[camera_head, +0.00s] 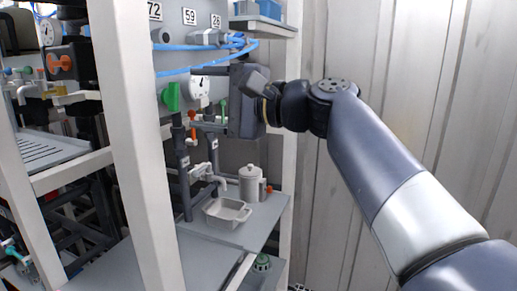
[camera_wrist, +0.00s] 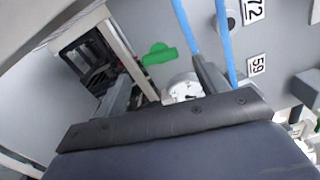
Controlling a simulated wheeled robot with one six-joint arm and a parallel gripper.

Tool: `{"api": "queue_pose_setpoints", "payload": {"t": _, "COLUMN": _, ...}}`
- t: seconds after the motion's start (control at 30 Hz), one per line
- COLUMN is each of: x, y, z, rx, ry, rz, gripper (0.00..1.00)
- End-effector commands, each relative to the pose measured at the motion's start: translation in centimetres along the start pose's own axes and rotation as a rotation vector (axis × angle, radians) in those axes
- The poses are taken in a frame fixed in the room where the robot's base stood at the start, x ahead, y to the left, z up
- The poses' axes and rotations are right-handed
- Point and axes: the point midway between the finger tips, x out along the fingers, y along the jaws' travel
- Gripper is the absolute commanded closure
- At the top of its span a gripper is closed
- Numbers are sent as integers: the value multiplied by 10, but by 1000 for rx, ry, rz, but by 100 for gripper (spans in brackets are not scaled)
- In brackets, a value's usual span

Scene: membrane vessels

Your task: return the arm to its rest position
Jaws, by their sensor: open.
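My arm (camera_head: 390,185) reaches from the lower right of the head view up and across to the shelving unit. My gripper (camera_head: 212,98) is at its end, in front of the grey panel and close to the white round gauge (camera_head: 199,86). In the wrist view my gripper (camera_wrist: 162,88) has its two fingers spread apart, with nothing held between them. The gauge (camera_wrist: 183,88) and a green valve handle (camera_wrist: 159,54) show beyond the fingers. Whether a finger touches the gauge or pipework cannot be told.
A white frame post (camera_head: 140,140) stands left of the gripper. Blue hoses (camera_head: 205,65) run across the panel. A grey jug (camera_head: 251,184) and a square tray (camera_head: 227,212) stand on the shelf below. A ribbed wall (camera_head: 380,50) is behind my arm.

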Motion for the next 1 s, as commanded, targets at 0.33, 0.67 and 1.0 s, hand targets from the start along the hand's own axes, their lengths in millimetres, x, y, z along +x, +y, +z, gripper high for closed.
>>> {"api": "queue_pose_setpoints", "payload": {"t": 0.33, "x": -54, "y": 1, "z": -1, "rx": 0, "ry": 4, "rz": -1, "gripper": 31}}
{"api": "queue_pose_setpoints", "payload": {"t": 0.67, "x": -27, "y": 0, "z": 2, "rx": 1, "ry": -6, "rz": 2, "gripper": 31}}
{"api": "queue_pose_setpoints", "payload": {"t": 1.0, "x": 34, "y": -1, "z": 2, "rx": 2, "ry": -6, "rz": 2, "gripper": 31}}
